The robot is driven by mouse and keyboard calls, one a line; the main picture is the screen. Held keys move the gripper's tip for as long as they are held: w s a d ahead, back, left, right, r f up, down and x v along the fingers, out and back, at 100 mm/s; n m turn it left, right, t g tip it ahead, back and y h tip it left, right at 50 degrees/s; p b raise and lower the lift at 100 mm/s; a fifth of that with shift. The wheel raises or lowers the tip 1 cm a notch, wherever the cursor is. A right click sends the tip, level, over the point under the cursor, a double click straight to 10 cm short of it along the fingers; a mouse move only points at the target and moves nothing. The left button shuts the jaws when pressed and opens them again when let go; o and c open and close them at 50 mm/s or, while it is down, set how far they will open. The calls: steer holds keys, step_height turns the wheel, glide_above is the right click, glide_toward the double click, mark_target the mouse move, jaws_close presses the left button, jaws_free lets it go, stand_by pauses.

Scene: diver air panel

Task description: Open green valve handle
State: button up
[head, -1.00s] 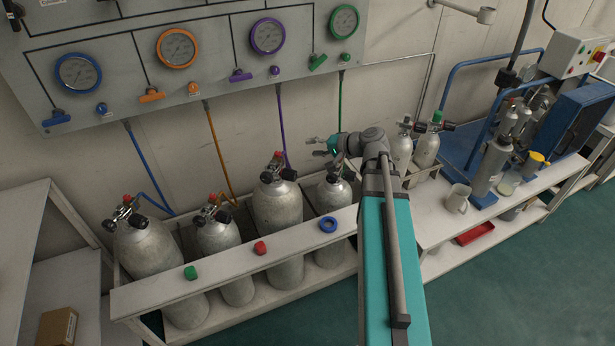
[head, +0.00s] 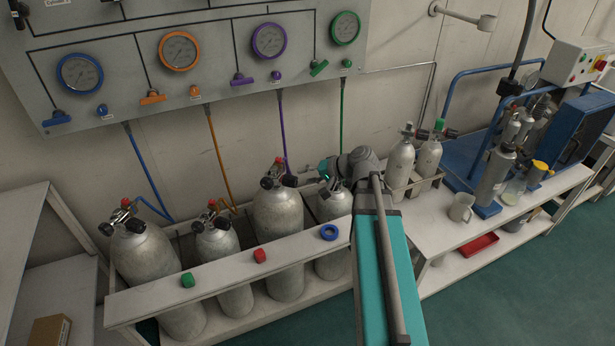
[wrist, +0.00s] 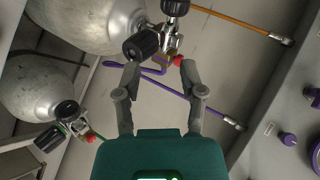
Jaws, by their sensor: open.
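The green valve handle (head: 319,68) is on the wall panel in the head view, below and left of the green-rimmed gauge (head: 345,28). It sits tilted, its right end higher. A small green knob (head: 347,63) is to its right. My gripper (wrist: 160,66) is open in the wrist view, its two fingers apart beside a cylinder's black valve knob (wrist: 141,43) and a purple hose (wrist: 170,88). I see nothing clearly held. In the head view my gripper is among the cylinder tops, well below the green handle, and its fingers are mostly hidden. The green handle is not seen in the wrist view.
Several grey cylinders (head: 278,220) stand in a white rack (head: 215,275) under the panel (head: 210,65). Hoses run from the panel to their valves. Blue, orange and purple handles (head: 241,79) are left of the green one. The wall right of the panel is mostly clear.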

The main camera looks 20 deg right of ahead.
steer(key=m+t+h+p, duration=0.75)
steer(key=t+h, duration=0.45)
steer(key=h, duration=0.2)
glide_toward(320, 70)
steer(key=s+a, duration=0.1)
steer(key=s, duration=0.2)
steer(key=shift+w+a+f+m+b, duration=0.1)
steer(key=shift+f+m+b, duration=0.15)
steer(key=shift+b, duration=0.2)
steer(key=p+x, duration=0.3)
steer(key=x, duration=1)
steer(key=shift+w+d, duration=0.25)
steer(key=shift+w, duration=0.15)
